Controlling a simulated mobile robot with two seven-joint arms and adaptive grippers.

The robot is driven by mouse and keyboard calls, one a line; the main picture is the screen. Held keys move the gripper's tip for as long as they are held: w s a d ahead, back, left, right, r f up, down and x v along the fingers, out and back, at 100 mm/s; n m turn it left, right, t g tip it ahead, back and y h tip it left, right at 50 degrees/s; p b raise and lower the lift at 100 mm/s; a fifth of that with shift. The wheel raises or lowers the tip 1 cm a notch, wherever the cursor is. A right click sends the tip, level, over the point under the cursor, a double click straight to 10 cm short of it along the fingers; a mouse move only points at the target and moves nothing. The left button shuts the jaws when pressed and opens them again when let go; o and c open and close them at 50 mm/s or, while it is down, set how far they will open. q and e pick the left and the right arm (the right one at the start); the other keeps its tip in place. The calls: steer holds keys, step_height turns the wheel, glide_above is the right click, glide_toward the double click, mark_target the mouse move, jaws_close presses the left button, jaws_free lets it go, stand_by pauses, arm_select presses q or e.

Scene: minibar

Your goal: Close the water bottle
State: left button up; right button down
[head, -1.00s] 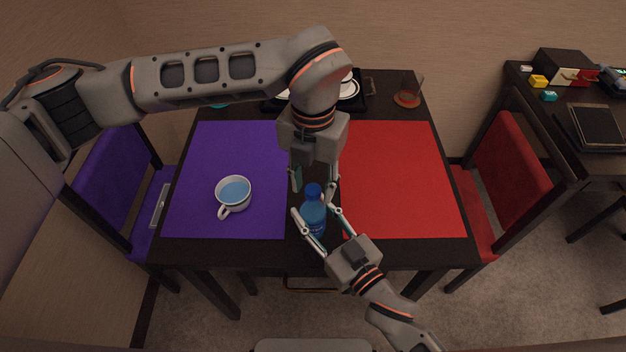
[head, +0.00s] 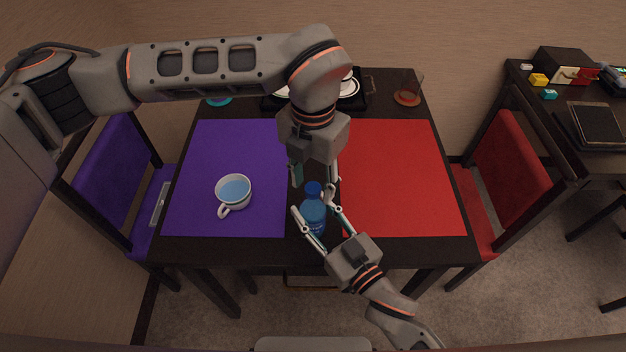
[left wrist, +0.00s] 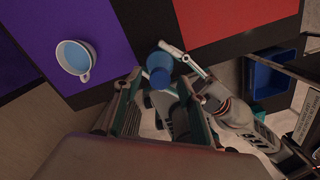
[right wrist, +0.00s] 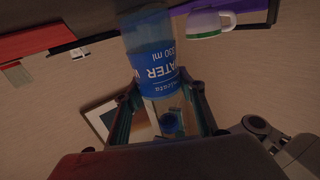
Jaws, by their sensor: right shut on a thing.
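The blue water bottle (head: 313,214) is upright near the table's front edge, between the two mats. My right gripper (head: 320,216) is shut on its body. The bottle also shows in the left wrist view (left wrist: 159,62) and, upside down with its label, in the right wrist view (right wrist: 152,62). A dark blue cap (head: 313,188) is at the bottle's top; I cannot tell whether it is seated. My left gripper (head: 314,183) points down over the cap, with its fingers apart on either side. Any contact with the cap is unclear.
A white mug of blue liquid (head: 234,190) stands on the purple mat (head: 262,145), left of the bottle. The red mat (head: 395,180) is clear. A black tray with dishes (head: 360,101) and an orange glass (head: 408,92) stand at the back.

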arm_select(q)
step_height(320, 180, up, 12)
stand_by(0.7)
arm_select(e)
steer(key=c, duration=1.2)
jaws_free()
steer(key=v, duration=1.2)
